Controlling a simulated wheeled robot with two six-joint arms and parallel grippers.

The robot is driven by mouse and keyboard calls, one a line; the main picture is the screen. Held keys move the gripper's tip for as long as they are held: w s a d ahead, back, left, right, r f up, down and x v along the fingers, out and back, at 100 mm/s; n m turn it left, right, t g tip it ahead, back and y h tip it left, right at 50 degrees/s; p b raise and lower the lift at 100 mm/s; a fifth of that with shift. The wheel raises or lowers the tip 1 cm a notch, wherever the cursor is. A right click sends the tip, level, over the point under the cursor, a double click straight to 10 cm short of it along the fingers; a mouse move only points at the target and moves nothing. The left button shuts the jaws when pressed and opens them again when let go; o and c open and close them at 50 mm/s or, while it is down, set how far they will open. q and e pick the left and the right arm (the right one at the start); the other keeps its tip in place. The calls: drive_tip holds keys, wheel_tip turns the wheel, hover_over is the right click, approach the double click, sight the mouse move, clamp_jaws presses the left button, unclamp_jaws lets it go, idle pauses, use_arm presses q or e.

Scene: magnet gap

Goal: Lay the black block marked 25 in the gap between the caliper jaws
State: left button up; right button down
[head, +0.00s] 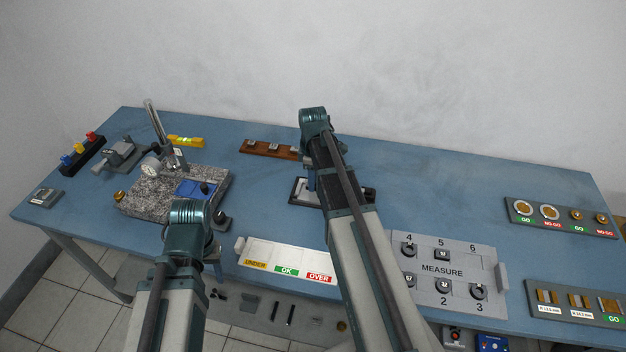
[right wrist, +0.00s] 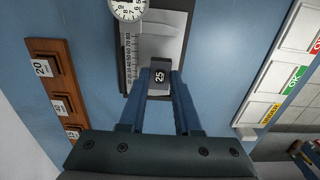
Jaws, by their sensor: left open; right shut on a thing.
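The black block marked 25 (right wrist: 160,78) is between the fingertips of my right gripper (right wrist: 160,86), which is shut on it. The block's number faces the right wrist camera. The caliper, with a white dial (right wrist: 128,8) and a ruled scale (right wrist: 130,50), lies just beyond the block in that view. In the head view the caliper (head: 299,193) is partly hidden by my right arm, and my right gripper (head: 311,182) is over it. I cannot tell whether the block is between the jaws or above them. My left gripper (head: 213,246) is open, low at the table's front, partly hidden by its wrist.
A wooden rack (right wrist: 63,92) with marked blocks lies beside the caliper. The UNDER/OK/OVER tray (head: 287,267) is in front, and the MEASURE board (head: 442,270) at right. A granite stand (head: 150,198) is at left. The blue table right of my right arm is clear toward the back.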

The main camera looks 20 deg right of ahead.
drive_tip(key=shift+f+b, duration=1.1)
drive_tip(key=shift+f, duration=0.3)
drive_tip(key=shift+f, duration=0.2)
drive_tip(key=c, duration=0.5)
unclamp_jaws()
drive_tip(key=c, duration=0.6)
drive_tip(key=shift+o, duration=0.2)
drive_tip(key=shift+r, duration=0.1)
wheel_tip(320, 180, up, 4)
drive_tip(key=p, duration=0.4)
drive_tip(key=shift+r, duration=0.25)
